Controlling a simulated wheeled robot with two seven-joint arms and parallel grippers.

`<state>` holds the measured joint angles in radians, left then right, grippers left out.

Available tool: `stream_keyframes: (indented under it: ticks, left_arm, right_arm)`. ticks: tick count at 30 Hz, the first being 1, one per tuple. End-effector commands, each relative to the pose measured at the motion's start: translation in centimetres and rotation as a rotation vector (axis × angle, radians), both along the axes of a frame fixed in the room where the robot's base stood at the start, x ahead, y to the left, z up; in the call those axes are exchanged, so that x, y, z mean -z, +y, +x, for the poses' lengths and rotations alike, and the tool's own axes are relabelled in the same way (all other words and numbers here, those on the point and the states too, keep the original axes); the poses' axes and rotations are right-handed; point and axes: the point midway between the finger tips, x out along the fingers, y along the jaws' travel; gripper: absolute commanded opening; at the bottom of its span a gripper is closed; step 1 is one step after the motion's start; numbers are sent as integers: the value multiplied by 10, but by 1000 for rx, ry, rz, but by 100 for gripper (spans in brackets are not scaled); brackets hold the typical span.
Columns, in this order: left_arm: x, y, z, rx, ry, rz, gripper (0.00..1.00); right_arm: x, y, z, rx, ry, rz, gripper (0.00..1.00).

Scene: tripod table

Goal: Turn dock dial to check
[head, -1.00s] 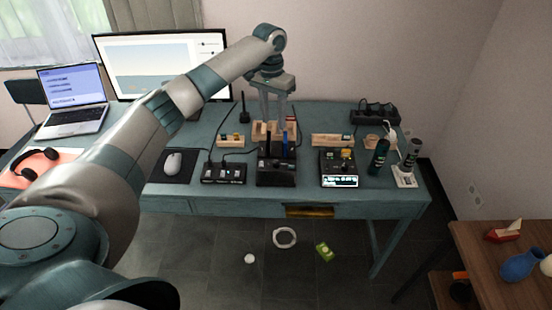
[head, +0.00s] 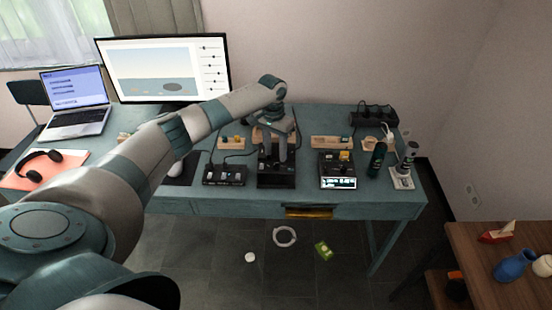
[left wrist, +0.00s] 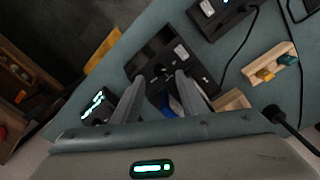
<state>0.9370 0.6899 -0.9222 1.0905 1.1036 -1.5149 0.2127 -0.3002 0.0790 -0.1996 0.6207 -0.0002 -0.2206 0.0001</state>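The black dock (head: 276,181) stands on the teal desk (head: 373,204) in front of a wooden block, partly hidden by my left gripper (head: 273,158). In the left wrist view the dock (left wrist: 197,72) lies under the fingertips, with pale label patches and a small dark round part (left wrist: 158,69) that looks like the dial. My left gripper (left wrist: 160,80) points down with its two fingers apart, close over the dock, the round part showing between and just beyond the tips. I cannot tell whether they touch it. My right gripper is in neither view.
A black switch box (head: 224,175) stands left of the dock. A device with a lit display (head: 338,183) stands to the right. Wooden holders (head: 332,142) are behind, and dark bottles (head: 377,158) stand at the right. The monitor (head: 165,68) is behind my arm.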

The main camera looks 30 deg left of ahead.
Motion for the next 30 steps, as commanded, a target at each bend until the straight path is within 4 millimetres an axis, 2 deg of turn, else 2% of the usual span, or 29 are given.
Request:
stream_keyframes:
  ticks: [3,9,15,23,27,28,30]
  left_arm:
    - [19,-2,-1,-1,3,0,39]
    - [42,-3,0,-1,3,-1,39]
    - [50,-3,0,0,1,0,39]
    - [51,-3,0,0,1,0,39]
    - [50,-3,0,0,0,0,6]
    - [50,-3,0,0,0,0,0]
    - [50,-3,0,0,0,0,0]
  right_arm:
    - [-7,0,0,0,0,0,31]
    - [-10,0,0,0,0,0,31]
    - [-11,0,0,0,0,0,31]
    - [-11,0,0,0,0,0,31]
    - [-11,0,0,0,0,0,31]
    - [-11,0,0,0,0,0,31]
    - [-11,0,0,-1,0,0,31]
